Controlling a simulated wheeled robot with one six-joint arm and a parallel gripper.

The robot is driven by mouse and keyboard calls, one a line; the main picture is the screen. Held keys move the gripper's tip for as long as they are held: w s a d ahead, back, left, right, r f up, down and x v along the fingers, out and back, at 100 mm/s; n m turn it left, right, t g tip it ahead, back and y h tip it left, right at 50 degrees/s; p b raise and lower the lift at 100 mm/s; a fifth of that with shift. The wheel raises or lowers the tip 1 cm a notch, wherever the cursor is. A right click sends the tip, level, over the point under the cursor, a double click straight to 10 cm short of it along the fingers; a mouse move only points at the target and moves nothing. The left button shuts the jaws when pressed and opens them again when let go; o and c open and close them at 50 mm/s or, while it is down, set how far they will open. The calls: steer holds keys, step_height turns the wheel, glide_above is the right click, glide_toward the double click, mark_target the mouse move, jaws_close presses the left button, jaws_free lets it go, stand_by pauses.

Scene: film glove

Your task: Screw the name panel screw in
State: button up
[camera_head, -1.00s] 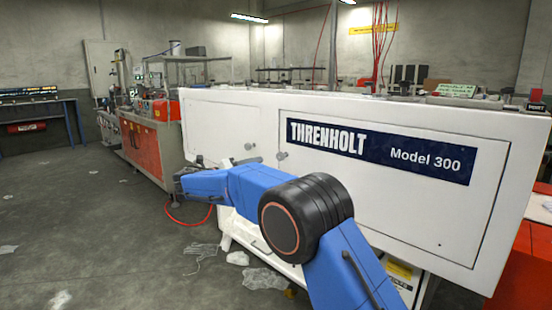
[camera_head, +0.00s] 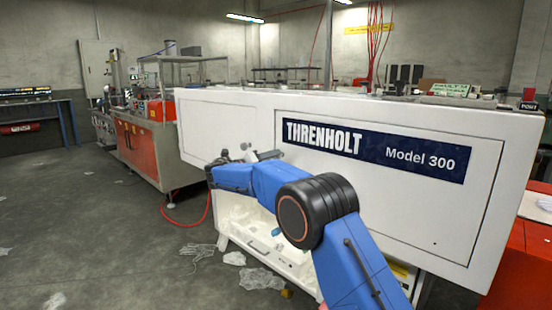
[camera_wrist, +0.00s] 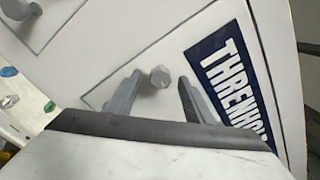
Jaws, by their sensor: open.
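The name panel (camera_head: 400,199) is a white plate with a dark blue THRENHOLT Model 300 label on the front of the machine. The label (camera_wrist: 229,85) also shows at the right of the wrist view. The name panel screw (camera_wrist: 160,77) is a grey knob by the panel's left edge, on the side of the label's start. My gripper (camera_wrist: 160,84) is open, with one grey finger on each side of the knob in this view. No contact is visible, and I cannot tell the depth between them. In the head view my wrist hides part of this area.
Another grey knob (camera_wrist: 20,9) sits on the neighbouring white panel (camera_head: 215,128). Below is an open white bay with small parts. An orange machine (camera_head: 140,150) stands at the left. Plastic scraps (camera_head: 262,279) and a red hose lie on the floor. The floor at left is mostly free.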

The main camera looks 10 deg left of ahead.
steer(key=shift+x, duration=1.8)
steer(key=shift+c, duration=0.3)
steer(key=c, duration=1)
